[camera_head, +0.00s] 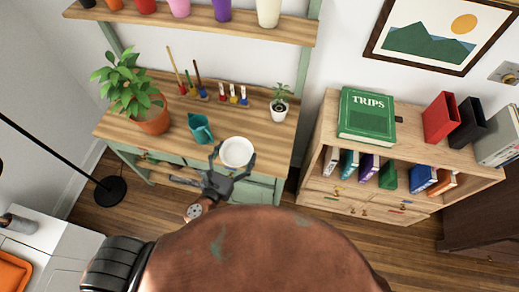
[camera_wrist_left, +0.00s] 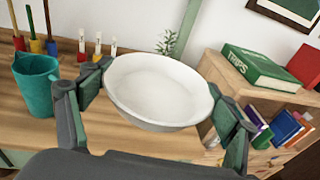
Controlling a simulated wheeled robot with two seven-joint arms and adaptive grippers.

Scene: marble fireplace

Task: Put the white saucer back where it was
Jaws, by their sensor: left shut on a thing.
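The white saucer (camera_head: 236,152) is a round, deep, bowl-like dish at the front edge of the wooden plant bench. It also fills the middle of the left wrist view (camera_wrist_left: 158,88), empty and slightly tilted towards the camera. My left gripper (camera_head: 233,158) is shut on the saucer, with one finger at each side of its rim. The fingers also show in the left wrist view (camera_wrist_left: 160,100). I cannot tell whether the saucer's underside touches the bench top. My right gripper is not in view.
On the bench (camera_head: 262,135) stand a teal jug (camera_head: 200,128) just left of the saucer, a large potted plant (camera_head: 150,115), small paint tubes (camera_head: 233,96) and a small potted plant (camera_head: 280,104). A bookcase (camera_head: 415,150) with a green book (camera_head: 367,114) is to the right.

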